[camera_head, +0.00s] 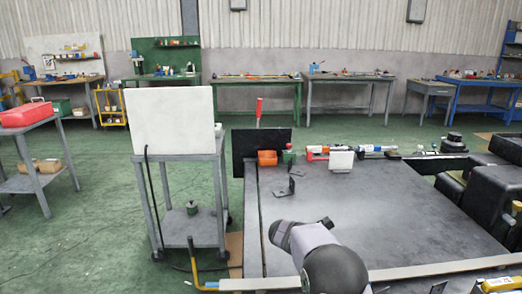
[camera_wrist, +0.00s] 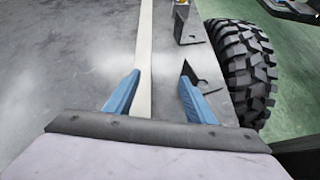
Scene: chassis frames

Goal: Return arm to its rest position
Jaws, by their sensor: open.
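My gripper (camera_wrist: 159,74) shows in the wrist view as two blue fingers, spread apart with nothing between them. Beneath it are a grey flat surface (camera_wrist: 70,60) and a pale strip (camera_wrist: 143,60) along that surface's edge. The right finger appears close to a dark metal bracket (camera_wrist: 206,77); I cannot tell whether they touch. In the head view my arm shows at the bottom centre, over the near part of the dark grey table (camera_head: 370,205). My gripper cannot be made out there.
A black knobbly tyre (camera_wrist: 242,65) stands right of the bracket. On the table are a black angle bracket (camera_head: 285,188), an orange bin (camera_head: 267,158) and a white block (camera_head: 341,160). A grey cart (camera_head: 190,195) with a white panel (camera_head: 170,118) stands left. The table's middle is largely clear.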

